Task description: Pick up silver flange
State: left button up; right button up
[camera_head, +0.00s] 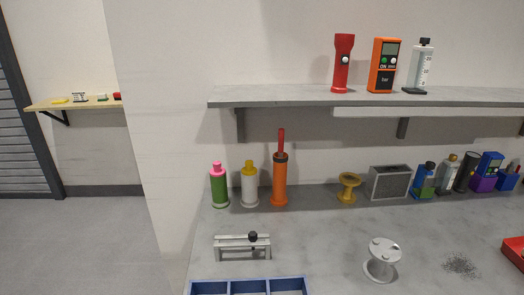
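A silver flange (381,260) stands upright on the grey workbench, right of the middle and near the front. It looks like a spool, with a wide round top disc with studs or holes, a narrower neck and a round base. Nothing touches it. A similar gold flange (348,187) stands farther back by the wall. Neither of my grippers shows in the head view, so where they are cannot be told.
A metal bracket jig (243,246) with a black knob and a blue divided tray (250,288) lie to the left. Bottles, a grey box (389,183) and devices line the back. A red tray (515,252) and dark shavings (461,265) are right. A shelf (300,96) overhangs the back.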

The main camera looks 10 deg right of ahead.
aim_at(378, 270)
jog(key=i+l+z, duration=0.1)
jog(key=z, duration=1.25)
jog(key=i+l+u, duration=0.15)
jog(key=l+u, duration=0.35)
jog(key=i+l+u, duration=0.1)
jog(key=l+u, duration=0.2)
jog(key=u, duration=0.2)
jog(key=l+u, duration=0.5)
